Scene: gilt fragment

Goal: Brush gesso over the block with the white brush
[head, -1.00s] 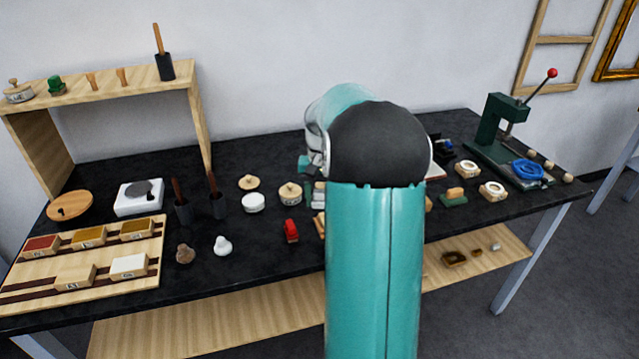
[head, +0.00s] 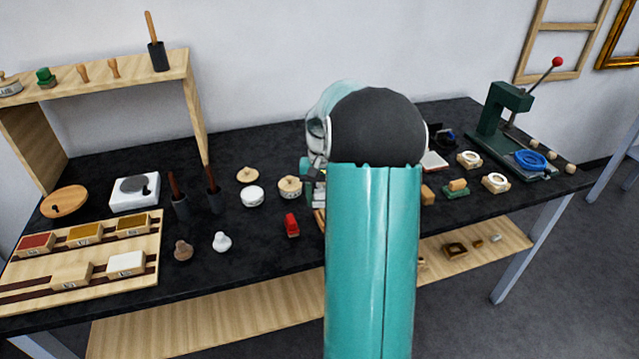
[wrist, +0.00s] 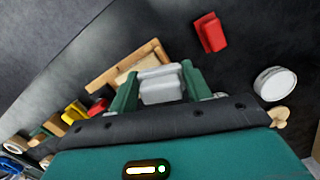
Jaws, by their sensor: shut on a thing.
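My gripper (wrist: 160,85) is shut on a pale grey-white piece (wrist: 161,88), which looks like the white brush, between its two green fingers in the wrist view. Its bristles cannot be made out. A pale wooden block (wrist: 128,70) lies just beyond it, against a wooden corner strip (wrist: 122,44). The held piece overlaps the block's near right part in the picture; I cannot tell whether they touch. In the head view my arm hides the block and most of the gripper (head: 314,190).
A red object (head: 291,225) and a white round jar (head: 252,196) stand left of the gripper in the head view. A lidded wooden pot (head: 290,187) is close behind. A tray of colour blocks (head: 152,250) lies left; a green press (head: 500,115) stands right.

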